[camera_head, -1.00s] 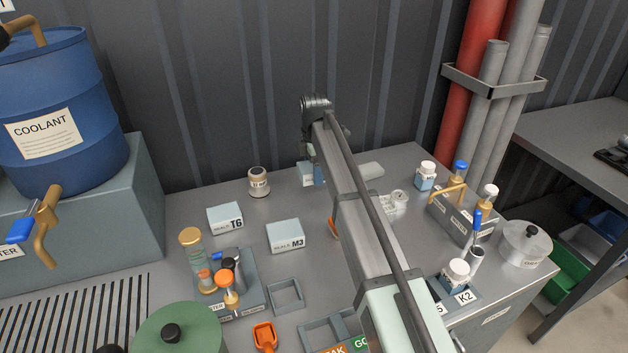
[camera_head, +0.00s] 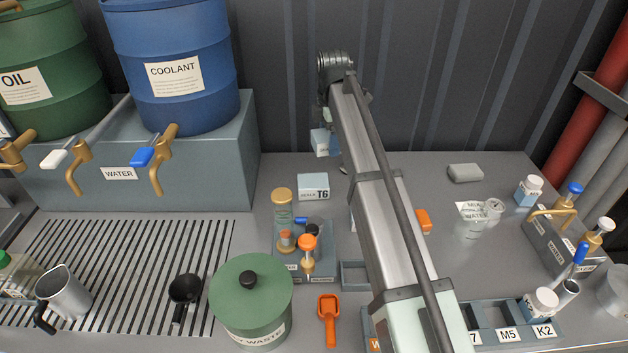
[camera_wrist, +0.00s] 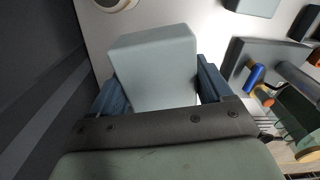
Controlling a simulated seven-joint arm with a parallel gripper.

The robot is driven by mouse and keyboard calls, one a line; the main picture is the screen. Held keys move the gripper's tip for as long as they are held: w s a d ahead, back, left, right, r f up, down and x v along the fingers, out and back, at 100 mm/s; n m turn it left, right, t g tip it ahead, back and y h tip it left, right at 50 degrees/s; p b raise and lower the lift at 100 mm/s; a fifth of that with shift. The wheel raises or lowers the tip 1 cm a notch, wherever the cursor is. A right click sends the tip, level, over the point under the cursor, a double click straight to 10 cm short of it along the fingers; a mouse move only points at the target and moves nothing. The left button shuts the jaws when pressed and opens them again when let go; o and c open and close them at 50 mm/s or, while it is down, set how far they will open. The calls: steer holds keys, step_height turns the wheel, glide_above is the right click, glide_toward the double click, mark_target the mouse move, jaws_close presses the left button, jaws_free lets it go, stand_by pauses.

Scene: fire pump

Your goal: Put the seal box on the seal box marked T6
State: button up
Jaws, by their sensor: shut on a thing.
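A pale blue-grey seal box is held between the two dark blue fingers of my gripper (camera_wrist: 158,82) in the wrist view. Its plain face (camera_wrist: 154,58) fills the space between them. In the head view the held box (camera_head: 321,143) shows left of my arm's far end, raised and behind the seal box marked T6, apart from it; my arm partly hides it. The T6 seal box (camera_head: 313,186) lies flat on the bench, its label facing the front. My arm hides most of the gripper in the head view.
Hourglass-like vials in a stand (camera_head: 290,238) are just in front of the T6 box. A green waste pot (camera_head: 252,300) and an orange scoop (camera_head: 327,318) are nearer. Drums stand on a raised block (camera_head: 215,170) at left. The bench right of my arm has free room around a grey block (camera_head: 465,172).

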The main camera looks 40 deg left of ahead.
steer(key=r, duration=0.2)
glide_above(313, 180)
steer(key=shift+f+m, duration=0.65)
steer(key=shift+f, duration=2)
steer(key=shift+f+m, duration=0.65)
steer(key=shift+f, duration=2)
steer(key=shift+d+f, duration=0.1)
steer(key=shift+f, duration=0.05)
steer(key=o, duration=1)
steer(key=shift+o, duration=0.2)
step_height(313, 180, up, 12)
